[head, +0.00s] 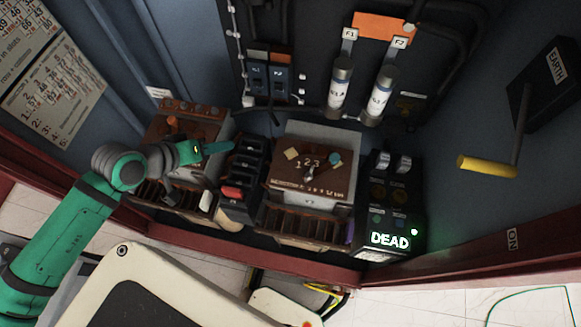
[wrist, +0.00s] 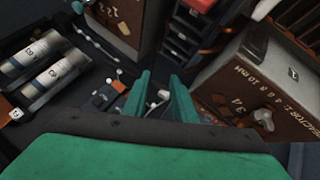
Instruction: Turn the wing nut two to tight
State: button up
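My gripper (head: 217,148) hangs in the air above the gap between two brown-topped boxes, apart from both. In the wrist view its two green fingers (wrist: 160,98) stand apart with nothing held between them. The middle box (head: 284,188) has the figures 1, 2, 3 and a small metal wing nut (head: 311,171) on its top. This box also shows at the top of the wrist view. In the wrist view a second wing nut (wrist: 264,119) sits on a reactor box (wrist: 232,77) at the right. I cannot tell which nut is number two.
Black switch blocks (head: 243,170) stand between the boxes. Two grey cylinders (head: 339,88) are on the back wall. A lit DEAD display (head: 390,240) and a yellow-handled earth lever (head: 487,167) are at the right. The dark red cabinet sill (head: 330,268) runs along the front.

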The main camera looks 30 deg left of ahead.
jog(key=w+d+m+g+h, duration=0.25)
jog(key=w+d+g, duration=0.3)
jog(key=d, duration=0.65)
notch_tip(320, 180, up, 5)
jog(key=m+g+y, duration=0.4)
send_over(310, 172)
jog(key=shift+t+y, duration=0.25)
notch_tip(310, 172, down, 11)
jog(key=shift+r, duration=0.1)
grip_shut()
